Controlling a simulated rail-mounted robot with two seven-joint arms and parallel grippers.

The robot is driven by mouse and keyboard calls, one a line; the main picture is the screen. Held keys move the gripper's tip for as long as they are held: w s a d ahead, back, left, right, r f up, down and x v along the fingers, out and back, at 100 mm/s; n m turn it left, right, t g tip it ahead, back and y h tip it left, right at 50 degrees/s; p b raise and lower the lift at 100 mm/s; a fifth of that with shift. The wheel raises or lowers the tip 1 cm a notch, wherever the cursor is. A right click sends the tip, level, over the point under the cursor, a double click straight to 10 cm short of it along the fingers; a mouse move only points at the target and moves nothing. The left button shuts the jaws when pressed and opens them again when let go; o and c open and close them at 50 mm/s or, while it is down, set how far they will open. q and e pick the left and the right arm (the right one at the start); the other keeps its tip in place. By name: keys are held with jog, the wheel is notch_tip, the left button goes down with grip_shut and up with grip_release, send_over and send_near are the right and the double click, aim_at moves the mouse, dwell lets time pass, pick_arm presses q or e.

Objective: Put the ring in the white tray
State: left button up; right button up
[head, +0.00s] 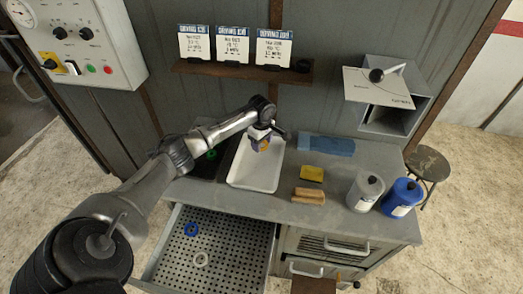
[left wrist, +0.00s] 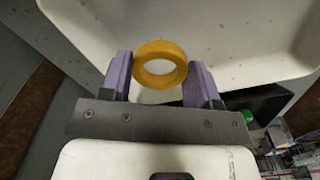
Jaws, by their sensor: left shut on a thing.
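The yellow ring (left wrist: 161,65) sits between the purple fingers of my left gripper (left wrist: 160,82), which is shut on it. In the head view, my left gripper (head: 262,141) is over the back part of the white tray (head: 248,184), above its floor. The tray's pale surface (left wrist: 255,45) fills much of the left wrist view behind the ring. In the head view the ring is small and partly hidden by the fingers. My right gripper is not in view.
The open perforated drawer (head: 235,235) holds a blue ring (head: 191,229) and a whitish ring (head: 201,260). A green ring (head: 211,154) lies in a dark area left of the tray. A yellow sponge (head: 311,173), brush (head: 308,195), blue block (head: 327,146) and two bottles stand right.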

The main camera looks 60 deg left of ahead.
aim_at(262, 154)
pick_arm(q)
jog(key=shift+f+b, duration=0.35)
jog(key=shift+f, duration=1.6)
jog(key=shift+f, duration=0.1)
jog(key=o, duration=0.9)
jog(key=shift+f, duration=0.1)
jog(key=shift+o, duration=0.2)
notch_tip(262, 154, up, 8)
jog(key=p, duration=0.1)
